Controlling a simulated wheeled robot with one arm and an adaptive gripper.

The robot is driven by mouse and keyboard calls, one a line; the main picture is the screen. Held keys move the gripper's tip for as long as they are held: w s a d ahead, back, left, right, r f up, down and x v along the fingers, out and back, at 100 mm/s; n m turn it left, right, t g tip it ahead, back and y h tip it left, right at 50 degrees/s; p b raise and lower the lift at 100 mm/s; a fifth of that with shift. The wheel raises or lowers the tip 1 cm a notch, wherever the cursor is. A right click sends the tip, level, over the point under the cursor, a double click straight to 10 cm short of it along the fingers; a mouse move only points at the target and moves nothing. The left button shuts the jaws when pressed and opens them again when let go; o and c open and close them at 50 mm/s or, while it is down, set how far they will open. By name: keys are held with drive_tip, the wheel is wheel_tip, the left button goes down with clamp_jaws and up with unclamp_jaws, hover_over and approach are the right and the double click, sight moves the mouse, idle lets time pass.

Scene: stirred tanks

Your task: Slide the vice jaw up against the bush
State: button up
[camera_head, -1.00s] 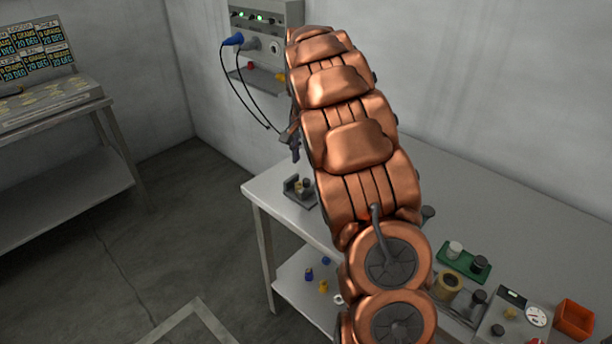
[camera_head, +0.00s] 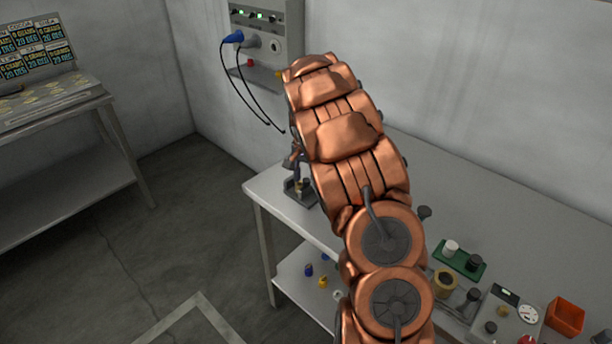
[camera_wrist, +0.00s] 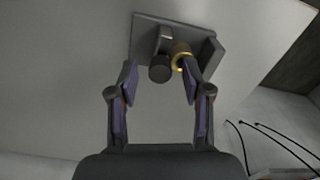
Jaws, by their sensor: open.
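The vice is a dark grey plate (camera_wrist: 148,32) with an upright fixed jaw (camera_wrist: 211,55) at its right side in the wrist view. The brass bush (camera_wrist: 181,49) stands between that jaw and the sliding vice jaw (camera_wrist: 165,36), which carries a round dark knob (camera_wrist: 160,69). The sliding jaw is close to the bush; I cannot tell whether they touch. My gripper (camera_wrist: 160,80) is open, its fingers on either side of the knob. The right fingertip overlaps the bush's lower edge in the picture. In the head view the vice (camera_head: 304,195) sits at the table's left end, partly behind my arm.
The grey table (camera_head: 266,187) also holds a green tray (camera_head: 462,262), a gauge unit (camera_head: 507,318) and an orange bin (camera_head: 565,316) at the right. A wall panel (camera_head: 266,60) with hanging cables stands behind. Loose parts lie on the lower shelf (camera_head: 295,281).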

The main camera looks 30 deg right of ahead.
clamp_jaws()
idle(0.4)
